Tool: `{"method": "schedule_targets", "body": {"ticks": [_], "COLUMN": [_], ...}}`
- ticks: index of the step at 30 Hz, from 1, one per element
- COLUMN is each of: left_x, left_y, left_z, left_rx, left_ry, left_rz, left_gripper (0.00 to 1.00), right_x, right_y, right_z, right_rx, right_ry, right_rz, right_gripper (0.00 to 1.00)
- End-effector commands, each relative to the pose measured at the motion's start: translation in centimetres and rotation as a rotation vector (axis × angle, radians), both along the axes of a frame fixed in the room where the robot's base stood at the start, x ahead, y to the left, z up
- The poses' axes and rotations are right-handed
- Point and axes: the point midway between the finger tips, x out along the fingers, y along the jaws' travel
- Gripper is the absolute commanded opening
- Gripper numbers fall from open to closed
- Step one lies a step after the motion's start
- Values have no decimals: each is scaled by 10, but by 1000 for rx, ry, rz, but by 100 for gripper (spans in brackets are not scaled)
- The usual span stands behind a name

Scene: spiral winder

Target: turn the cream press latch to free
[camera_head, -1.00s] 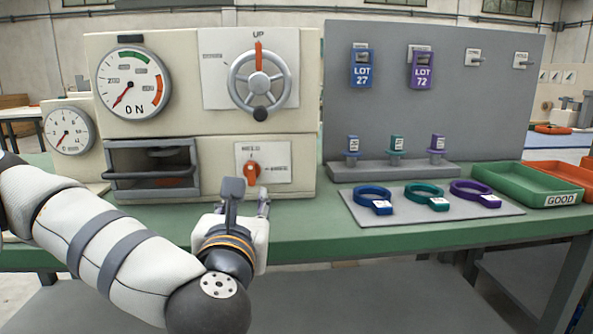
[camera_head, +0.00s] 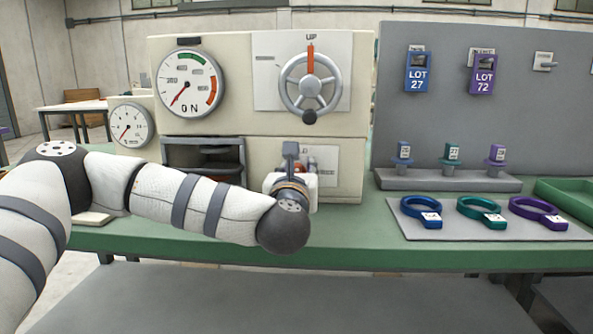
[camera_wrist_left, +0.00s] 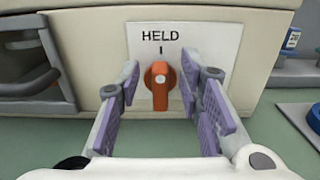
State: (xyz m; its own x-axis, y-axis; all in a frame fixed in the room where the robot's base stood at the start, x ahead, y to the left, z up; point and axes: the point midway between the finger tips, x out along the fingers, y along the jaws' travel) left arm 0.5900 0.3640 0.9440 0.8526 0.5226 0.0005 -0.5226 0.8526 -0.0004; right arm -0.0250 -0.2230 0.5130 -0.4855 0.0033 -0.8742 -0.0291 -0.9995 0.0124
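The cream press (camera_head: 240,90) stands on the green bench. Its latch is an orange knob (camera_wrist_left: 159,88) on a white plate (camera_wrist_left: 209,45) in the left wrist view, with "HELD" and a short tick above it. The knob stands upright, toward the tick. My left gripper (camera_wrist_left: 160,80) is open, its purple-padded fingers to the left and right of the knob with gaps visible on both sides. In the head view my left gripper (camera_head: 296,180) hides most of the latch; part of its plate (camera_head: 326,165) shows. My right gripper is not in view.
Above the latch is a handwheel (camera_head: 310,82), its red mark at UP. A dial (camera_head: 190,84) and a dark open compartment (camera_head: 203,154) are to the left. Coloured rings lie on a grey mat (camera_head: 470,232) at the right, before a grey board (camera_head: 520,110).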

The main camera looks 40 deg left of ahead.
Motion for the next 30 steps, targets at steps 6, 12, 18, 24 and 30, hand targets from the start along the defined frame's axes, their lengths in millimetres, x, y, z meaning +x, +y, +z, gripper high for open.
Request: {"method": "schedule_targets", "body": {"ticks": [6, 12, 18, 24, 30], "left_x": [0, 0, 0, 0, 2], "left_y": [0, 0, -1, -2, -5], "left_z": [0, 0, 1, 3, 4], "left_rx": [0, 0, 17, 96, 237], "left_ry": [0, 0, 10, 58, 142], "left_rz": [0, 0, 0, 0, 0], "left_gripper": [11, 0, 0, 0, 0], "right_x": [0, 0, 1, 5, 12], "right_y": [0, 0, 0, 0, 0], "right_z": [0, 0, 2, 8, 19], "right_rx": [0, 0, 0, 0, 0], "right_ry": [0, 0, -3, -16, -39], "right_rz": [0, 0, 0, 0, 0], "right_gripper": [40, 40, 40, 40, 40]}}
